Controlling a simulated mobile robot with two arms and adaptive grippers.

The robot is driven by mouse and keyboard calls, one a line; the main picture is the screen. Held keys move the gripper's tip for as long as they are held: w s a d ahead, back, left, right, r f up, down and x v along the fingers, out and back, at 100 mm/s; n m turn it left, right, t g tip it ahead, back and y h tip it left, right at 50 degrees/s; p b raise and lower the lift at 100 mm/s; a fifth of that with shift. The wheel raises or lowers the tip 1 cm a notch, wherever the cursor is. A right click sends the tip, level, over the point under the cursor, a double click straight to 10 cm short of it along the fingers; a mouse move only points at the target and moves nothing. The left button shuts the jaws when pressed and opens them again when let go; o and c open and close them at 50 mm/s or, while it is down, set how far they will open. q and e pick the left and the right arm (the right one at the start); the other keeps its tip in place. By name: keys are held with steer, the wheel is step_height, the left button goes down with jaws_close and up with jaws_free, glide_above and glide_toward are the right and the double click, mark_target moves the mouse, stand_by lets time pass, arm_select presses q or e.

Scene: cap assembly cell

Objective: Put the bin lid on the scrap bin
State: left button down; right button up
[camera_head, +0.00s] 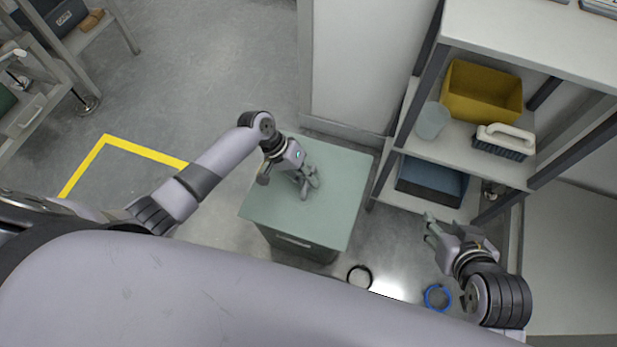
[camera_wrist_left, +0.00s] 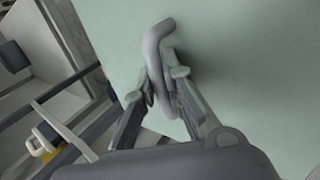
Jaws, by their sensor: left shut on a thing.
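The bin lid (camera_head: 335,185) is a flat pale green panel in the middle of the head view. Its grey bent handle (camera_wrist_left: 158,75) stands up between the fingers in the left wrist view. My left gripper (camera_head: 309,183) is over the lid, shut on the handle; the left wrist view shows its fingers (camera_wrist_left: 160,95) on both sides. A grey-green box (camera_head: 296,243) with a pale strip on its front, likely the scrap bin, shows below the lid's near edge. The lid hides its top, so I cannot tell whether they touch. My right gripper (camera_head: 430,228) is empty, fingers apart, right of the lid.
A shelf unit (camera_head: 456,185) stands at the right with a yellow bin (camera_head: 482,95), a white-handled brush (camera_head: 504,142), a cup (camera_head: 432,121) and a blue bin (camera_head: 430,183). A black ring (camera_head: 349,273) and a blue ring (camera_head: 427,300) lie on the floor.

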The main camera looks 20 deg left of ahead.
arm_select(q)
steer(key=c, duration=1.6)
jaws_free()
steer(key=shift+c, duration=0.2)
steer(key=shift+o, duration=0.3)
steer(key=shift+a, duration=0.1)
steer(key=v, duration=1.2)
